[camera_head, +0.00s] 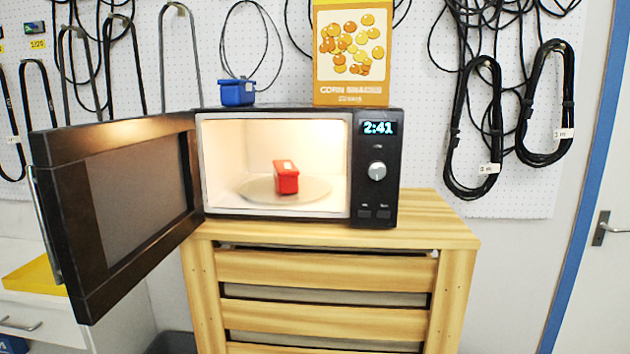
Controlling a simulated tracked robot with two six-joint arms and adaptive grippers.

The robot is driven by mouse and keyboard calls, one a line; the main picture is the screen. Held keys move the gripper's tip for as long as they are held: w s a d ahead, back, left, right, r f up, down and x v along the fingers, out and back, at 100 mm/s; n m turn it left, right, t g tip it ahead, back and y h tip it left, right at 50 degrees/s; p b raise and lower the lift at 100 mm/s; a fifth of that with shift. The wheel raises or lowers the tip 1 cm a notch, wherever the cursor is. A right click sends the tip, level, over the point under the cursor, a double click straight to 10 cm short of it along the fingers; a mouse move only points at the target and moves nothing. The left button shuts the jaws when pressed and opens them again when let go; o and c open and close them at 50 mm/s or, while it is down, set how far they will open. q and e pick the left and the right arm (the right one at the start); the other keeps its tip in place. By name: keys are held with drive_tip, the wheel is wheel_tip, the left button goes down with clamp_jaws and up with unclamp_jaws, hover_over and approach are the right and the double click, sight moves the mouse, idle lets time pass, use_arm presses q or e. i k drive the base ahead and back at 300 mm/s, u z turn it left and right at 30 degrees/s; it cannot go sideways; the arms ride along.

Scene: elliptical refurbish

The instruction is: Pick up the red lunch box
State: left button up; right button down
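The red lunch box (287,180) is a small box with a pale patch on its lid. It stands on the round turntable plate (318,191) inside the lit microwave (373,205). The microwave door (112,208) is swung wide open to the left, so the front of the cavity is uncovered. Neither of my grippers shows in the head view.
The microwave stands on a wooden drawer cabinet (440,222). A blue box (237,92) and a yellow corn snacks box (350,70) stand on top of it. The open door juts out at the left. Free cabinet top lies right of the microwave. Cables hang on the wall.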

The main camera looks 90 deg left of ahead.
sight(286, 175)
drive_tip(key=k, duration=1.5)
drive_tip(key=u, duration=1.8)
drive_tip(key=k, duration=0.3)
drive_tip(key=u, duration=0.4)
drive_tip(key=i, duration=0.45)
drive_tip(key=z, duration=0.2)
drive_tip(key=k, duration=0.55)
drive_tip(key=u, duration=0.2)
drive_tip(key=i, duration=0.55)
drive_tip(key=u, duration=0.05)
